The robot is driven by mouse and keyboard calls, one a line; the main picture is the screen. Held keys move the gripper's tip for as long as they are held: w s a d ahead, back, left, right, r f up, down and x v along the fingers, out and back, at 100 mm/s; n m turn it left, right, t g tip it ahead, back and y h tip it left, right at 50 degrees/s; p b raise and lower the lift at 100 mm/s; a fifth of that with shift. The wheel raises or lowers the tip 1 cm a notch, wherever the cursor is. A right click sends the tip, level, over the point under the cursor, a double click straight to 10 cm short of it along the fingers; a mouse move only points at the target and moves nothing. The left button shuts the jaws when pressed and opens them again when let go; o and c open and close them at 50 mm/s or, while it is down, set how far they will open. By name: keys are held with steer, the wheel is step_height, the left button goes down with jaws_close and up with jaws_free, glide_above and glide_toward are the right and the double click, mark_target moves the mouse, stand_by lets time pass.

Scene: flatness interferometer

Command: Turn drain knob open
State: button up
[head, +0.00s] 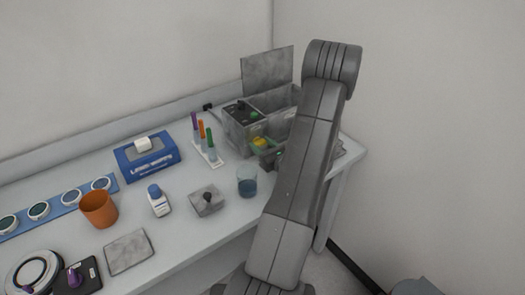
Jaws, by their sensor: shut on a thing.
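A grey bench device (240,133) with a raised lid (267,70) stands at the back right of the bench. A dark front panel with a small green button shows on its top. A yellow-green part (259,142) sits low at its front, beside a small dark piece (268,158) with a teal edge. I cannot tell whether one of these is the drain knob. My grey arm rises across the right of the view and covers the device's right side. My gripper is hidden behind the arm, so its fingers and what they hold do not show.
A cup of blue liquid (247,182), a grey block with a black knob (207,200), a white bottle (158,201), a rack of coloured tubes (211,153), a blue box (147,155) and an orange cup (98,209) stand on the bench. The wall is close behind.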

stand_by(0.3)
steer(key=o, duration=1)
steer(key=b+v, duration=0.3)
steer(key=v, duration=1.1)
steer(key=shift+w, duration=0.1)
steer(key=p+x, duration=0.3)
steer(key=x, duration=1)
steer(key=shift+w+a, duration=0.3)
steer(key=shift+s+d, duration=0.1)
